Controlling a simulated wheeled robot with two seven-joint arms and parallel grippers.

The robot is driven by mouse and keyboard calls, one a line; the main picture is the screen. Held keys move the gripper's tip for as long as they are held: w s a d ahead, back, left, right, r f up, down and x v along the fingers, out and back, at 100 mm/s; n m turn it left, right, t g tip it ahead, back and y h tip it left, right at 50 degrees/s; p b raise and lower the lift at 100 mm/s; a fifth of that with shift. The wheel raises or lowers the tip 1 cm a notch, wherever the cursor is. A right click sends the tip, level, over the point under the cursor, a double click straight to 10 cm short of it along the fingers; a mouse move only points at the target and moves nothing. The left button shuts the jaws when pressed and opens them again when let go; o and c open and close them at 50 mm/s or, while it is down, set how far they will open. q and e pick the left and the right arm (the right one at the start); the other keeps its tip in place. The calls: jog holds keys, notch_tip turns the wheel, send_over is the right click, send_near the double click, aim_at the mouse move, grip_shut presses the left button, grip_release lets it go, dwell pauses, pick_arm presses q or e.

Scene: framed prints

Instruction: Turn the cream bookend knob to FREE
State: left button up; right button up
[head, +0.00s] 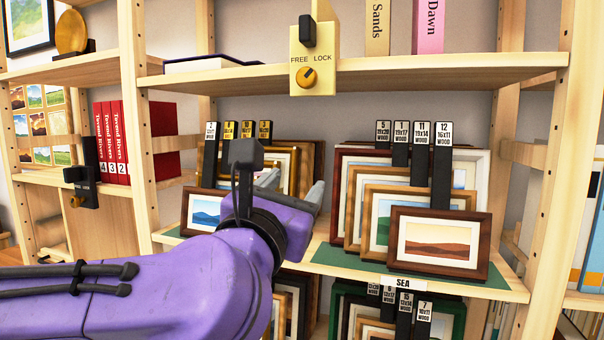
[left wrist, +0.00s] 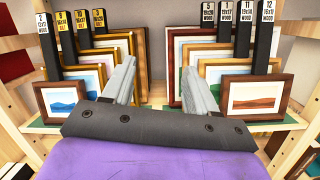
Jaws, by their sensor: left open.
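The cream bookend (head: 329,45) is clamped on the upper shelf's front edge, with a black handle on top. Its orange round knob (head: 306,77) sits under the words FREE and LOCK. The knob's dark mark seems to point up and right, toward LOCK. My left gripper (head: 292,188) is open and empty, well below the knob, in front of the framed prints on the middle shelf. In the left wrist view its two grey fingers (left wrist: 158,68) stand apart with nothing between them. The cream bookend is not in the left wrist view. My right gripper is in neither view.
Framed prints with black label tabs stand in two groups, left (head: 206,212) and right (head: 440,240), on the middle shelf. The upper shelf edge (head: 440,74) runs across above them. A black bookend (head: 88,192) with an orange knob is at the left beside red books (head: 112,140).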

aim_at(306, 81)
pick_arm(q)
jog(key=s+a+r+n+t+h, duration=0.1)
jog(key=s+r, duration=0.2)
jog(key=r, duration=0.2)
jog(key=s+a+r+n+t, duration=0.1)
jog(key=s+r, duration=0.2)
jog(key=r, duration=0.3)
jog(key=p+x, duration=0.1)
jog(key=x, duration=0.2)
jog(key=p+x, duration=0.2)
jog(key=x, duration=0.1)
jog(key=p+x, duration=0.1)
jog(key=x, duration=0.2)
jog(key=shift+w+d+f, duration=0.15)
jog(key=shift+w+d, duration=0.25)
jog(key=shift+w, duration=0.3)
jog(key=c, duration=1)
jog(key=shift+n, duration=0.3)
jog(key=shift+c, duration=0.2)
